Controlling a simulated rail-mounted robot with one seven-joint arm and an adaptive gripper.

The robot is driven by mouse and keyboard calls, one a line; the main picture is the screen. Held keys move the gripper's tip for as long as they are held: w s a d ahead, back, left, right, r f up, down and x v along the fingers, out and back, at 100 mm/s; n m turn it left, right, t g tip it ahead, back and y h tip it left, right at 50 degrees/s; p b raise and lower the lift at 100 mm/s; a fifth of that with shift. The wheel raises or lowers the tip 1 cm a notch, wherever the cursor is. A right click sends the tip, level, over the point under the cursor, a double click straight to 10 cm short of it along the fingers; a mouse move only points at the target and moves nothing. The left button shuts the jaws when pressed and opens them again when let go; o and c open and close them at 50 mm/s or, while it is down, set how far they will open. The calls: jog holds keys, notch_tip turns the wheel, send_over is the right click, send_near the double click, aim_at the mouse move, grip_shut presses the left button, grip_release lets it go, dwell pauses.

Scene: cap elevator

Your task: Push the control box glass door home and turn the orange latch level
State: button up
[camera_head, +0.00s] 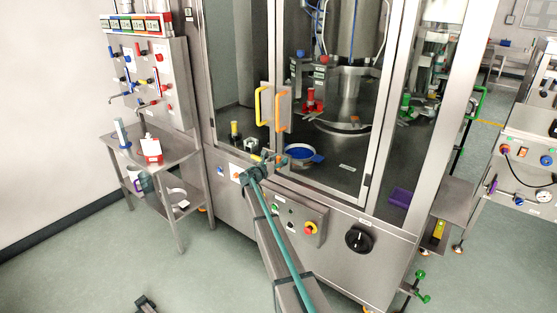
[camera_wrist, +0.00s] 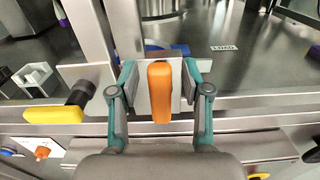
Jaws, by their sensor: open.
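The orange latch (camera_wrist: 160,92) shows in the wrist view, its long side running up and down the picture in front of a pale plate. My gripper (camera_head: 272,161) is open, with one teal-and-grey finger on each side of the latch; gaps show between fingers and latch. In the head view my gripper is low at the front of the steel cabinet, and the latch there is mostly hidden by it. The glass door (camera_head: 335,178) with an orange handle (camera_head: 283,112) is above and to the right. I cannot tell whether this door is fully home.
A yellow latch on a black knob (camera_wrist: 55,115) is left of my gripper. A yellow handle (camera_head: 258,107) is on the left door. Below are a red-and-yellow stop button (camera_head: 310,228) and a black rotary switch (camera_head: 359,238). A side table (camera_head: 165,158) stands left.

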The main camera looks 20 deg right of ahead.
grip_shut()
dwell(0.3)
jog(key=shift+d+f, duration=0.1)
